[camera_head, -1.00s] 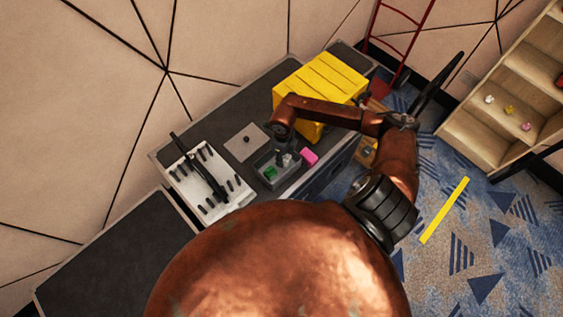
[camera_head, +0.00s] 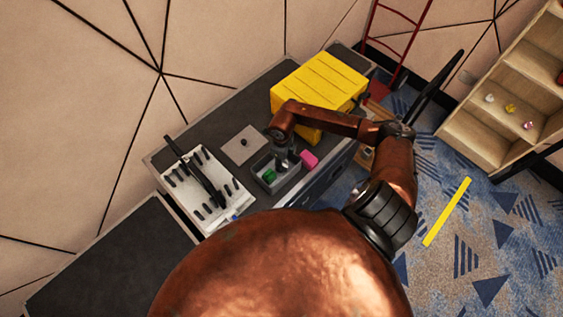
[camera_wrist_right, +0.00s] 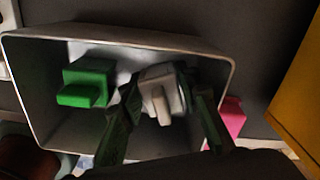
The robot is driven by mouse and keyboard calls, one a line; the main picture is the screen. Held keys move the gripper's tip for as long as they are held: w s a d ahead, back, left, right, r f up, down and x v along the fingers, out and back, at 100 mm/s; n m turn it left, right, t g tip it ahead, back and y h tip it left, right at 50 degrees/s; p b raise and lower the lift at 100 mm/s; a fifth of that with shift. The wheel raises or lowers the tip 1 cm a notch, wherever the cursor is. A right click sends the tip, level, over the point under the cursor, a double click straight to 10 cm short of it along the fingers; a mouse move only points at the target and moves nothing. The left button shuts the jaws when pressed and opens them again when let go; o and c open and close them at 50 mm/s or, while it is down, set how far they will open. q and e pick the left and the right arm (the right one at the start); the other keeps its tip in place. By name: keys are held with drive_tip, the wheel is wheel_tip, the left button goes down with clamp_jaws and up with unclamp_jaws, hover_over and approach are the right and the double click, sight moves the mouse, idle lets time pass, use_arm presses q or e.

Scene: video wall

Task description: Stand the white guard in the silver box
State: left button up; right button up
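The silver box (camera_head: 262,180) stands open-topped near the front edge of the dark counter. A green guard (camera_wrist_right: 86,84) is in its left part in the right wrist view. My right gripper (camera_head: 284,163) reaches down into the box. In the right wrist view its two fingers (camera_wrist_right: 163,92) close on both sides of the white guard (camera_wrist_right: 160,103), in the right half of the box. The fingers partly cover the guard, and whether its base touches the box floor is hard to see. A pink guard (camera_head: 309,158) lies outside the box, at its right. My left gripper is not in view.
A flat grey plate with a knob (camera_head: 243,145) lies behind the box. A white tray (camera_head: 228,208) with black pegs and a black bar stands left. A yellow case (camera_head: 318,84) stands behind right, beneath my right arm. A shelf (camera_head: 480,132) is far right.

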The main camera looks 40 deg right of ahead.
drive_tip(key=shift+o, duration=0.2)
drive_tip(key=shift+r, duration=0.1)
wheel_tip(320, 180, up, 12)
drive_tip(key=shift+r, duration=0.1)
idle(0.4)
